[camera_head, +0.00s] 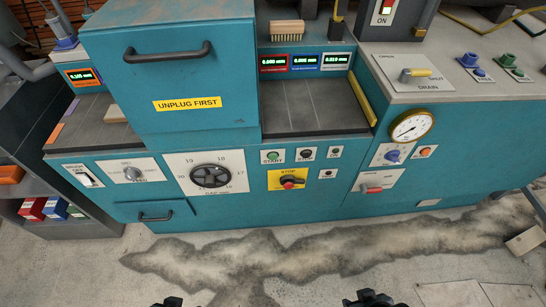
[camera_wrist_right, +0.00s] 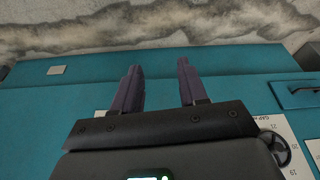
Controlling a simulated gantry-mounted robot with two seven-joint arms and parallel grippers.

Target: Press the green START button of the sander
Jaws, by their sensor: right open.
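The green START button (camera_head: 273,156) sits on a white plate in the teal sander's (camera_head: 225,215) front panel, right of the GAP dial (camera_head: 210,178). A black button (camera_head: 306,154) is to its right, and a red STOP knob on a yellow plate (camera_head: 288,181) is below. My right gripper (camera_head: 370,298) shows only as dark parts at the bottom edge, apart from the button. In the right wrist view, its two purple fingers (camera_wrist_right: 158,68) are spread and empty. The START button is not visible there. My left gripper (camera_head: 172,302) barely shows at the bottom edge; its fingers cannot be made out.
A drawer handle (camera_head: 155,216) and a large upper handle (camera_head: 168,52) stick out from the sander. A pressure gauge (camera_head: 411,127) and a red-handled switch (camera_head: 372,188) are to the right. Stained floor (camera_head: 250,258) lies clear in front. A dark shelf (camera_head: 60,200) stands at left.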

